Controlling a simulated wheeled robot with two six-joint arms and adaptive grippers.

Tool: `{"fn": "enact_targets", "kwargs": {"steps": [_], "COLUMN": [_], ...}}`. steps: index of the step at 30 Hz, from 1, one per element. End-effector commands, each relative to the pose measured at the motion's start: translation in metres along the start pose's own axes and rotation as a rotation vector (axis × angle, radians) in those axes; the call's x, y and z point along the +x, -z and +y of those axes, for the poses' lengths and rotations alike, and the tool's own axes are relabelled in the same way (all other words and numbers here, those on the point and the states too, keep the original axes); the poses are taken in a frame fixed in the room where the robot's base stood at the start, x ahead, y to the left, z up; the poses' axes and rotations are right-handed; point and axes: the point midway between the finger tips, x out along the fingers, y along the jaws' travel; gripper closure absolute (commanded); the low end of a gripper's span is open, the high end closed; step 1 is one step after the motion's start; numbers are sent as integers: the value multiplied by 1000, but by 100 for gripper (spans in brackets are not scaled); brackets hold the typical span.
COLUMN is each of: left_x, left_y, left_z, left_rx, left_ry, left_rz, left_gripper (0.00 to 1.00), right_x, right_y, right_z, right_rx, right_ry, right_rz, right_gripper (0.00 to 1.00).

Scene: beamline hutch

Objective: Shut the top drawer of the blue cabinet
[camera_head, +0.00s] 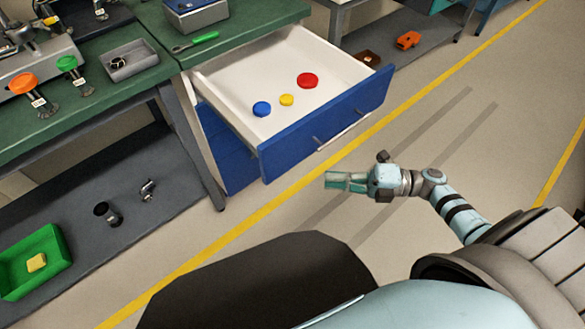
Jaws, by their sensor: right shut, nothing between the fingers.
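The blue cabinet (224,155) stands under the green workbench. Its top drawer (329,121) is pulled far out, with a blue front, a metal bar handle (342,132) and a white inside. A blue disc (262,109), a yellow disc (287,100) and a red disc (307,80) lie in the drawer. My right gripper (328,180) is shut and empty, in front of the drawer front and apart from it, pointing left. My left gripper is not in view.
The green bench top (150,80) carries a grey tray (132,61), a green-handled tool (196,42) and valves with orange and green knobs. A low shelf (120,240) holds a green bin (33,262). The floor before the drawer is clear, with yellow lines.

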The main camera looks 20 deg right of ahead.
Motion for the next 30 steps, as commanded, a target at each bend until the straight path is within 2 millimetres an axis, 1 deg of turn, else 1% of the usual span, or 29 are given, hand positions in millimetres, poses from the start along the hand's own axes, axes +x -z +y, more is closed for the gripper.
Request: {"fn": "enact_targets", "kwargs": {"steps": [1, 3, 10, 12, 15, 18, 30], "left_x": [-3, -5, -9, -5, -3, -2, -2], "left_y": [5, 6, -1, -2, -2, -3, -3], "left_z": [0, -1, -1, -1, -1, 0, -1], "left_rx": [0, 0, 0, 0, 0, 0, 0], "left_ry": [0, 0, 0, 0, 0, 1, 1], "left_rz": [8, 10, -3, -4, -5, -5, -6], "left_gripper": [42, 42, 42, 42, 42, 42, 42], "right_x": [10, 26, 76, 85, 94, 100, 102], "right_y": [0, 0, -1, -11, -21, -27, -29], "right_z": [3, 3, 3, 1, 0, 0, 0], "right_rx": [1, 1, 4, 3, 5, 5, 7], "right_ry": [-4, -6, -6, -4, -4, -2, -2], "right_rz": [-1, -2, -4, -6, -6, -5, -5], "right_gripper": [100, 100, 100, 100, 100, 100, 100]}}
